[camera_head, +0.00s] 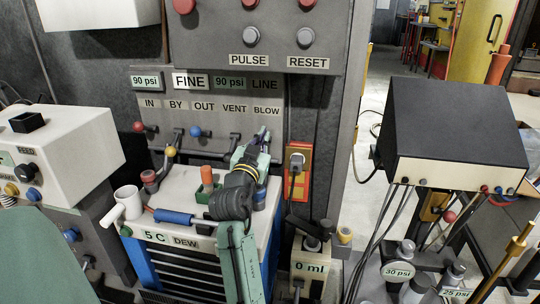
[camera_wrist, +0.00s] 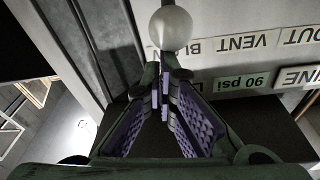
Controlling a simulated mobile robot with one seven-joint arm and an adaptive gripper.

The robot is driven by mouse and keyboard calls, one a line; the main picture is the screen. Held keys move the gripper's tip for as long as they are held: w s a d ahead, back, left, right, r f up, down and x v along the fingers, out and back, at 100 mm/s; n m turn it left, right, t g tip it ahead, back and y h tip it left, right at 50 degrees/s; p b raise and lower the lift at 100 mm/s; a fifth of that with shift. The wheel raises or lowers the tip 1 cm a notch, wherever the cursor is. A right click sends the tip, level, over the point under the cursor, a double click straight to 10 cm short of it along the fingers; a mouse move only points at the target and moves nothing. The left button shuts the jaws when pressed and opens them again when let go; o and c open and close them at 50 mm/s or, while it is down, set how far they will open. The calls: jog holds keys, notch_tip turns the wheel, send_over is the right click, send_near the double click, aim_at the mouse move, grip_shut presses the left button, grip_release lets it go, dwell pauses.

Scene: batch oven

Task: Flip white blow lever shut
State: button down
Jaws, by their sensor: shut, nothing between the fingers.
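The white blow lever shows as a white round knob (camera_wrist: 170,28) at the top of the wrist view, beside the upside-down BLOW label (camera_wrist: 183,50). My gripper (camera_wrist: 160,82) is shut and empty, its purple-padded fingers together just below the knob in that view. I cannot tell whether the fingertips touch it. In the head view my gripper (camera_head: 263,135) is up at the panel, under the BLOW label (camera_head: 267,111).
Levers with a red knob (camera_head: 138,127), a yellow knob (camera_head: 171,151) and a blue knob (camera_head: 196,131) stand to the left on the panel. An orange-framed switch (camera_head: 297,170) is close on the right.

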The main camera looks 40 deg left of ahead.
notch_tip(320, 180, down, 7)
jog(key=s+t+b, duration=0.1)
jog(key=t+b, duration=0.1)
jog(key=b, duration=1.2)
jog(key=shift+d+y, duration=0.25)
jog(key=shift+y, duration=0.15)
notch_tip(320, 180, up, 10)
jog(key=shift+s, duration=0.1)
dwell(0.4)
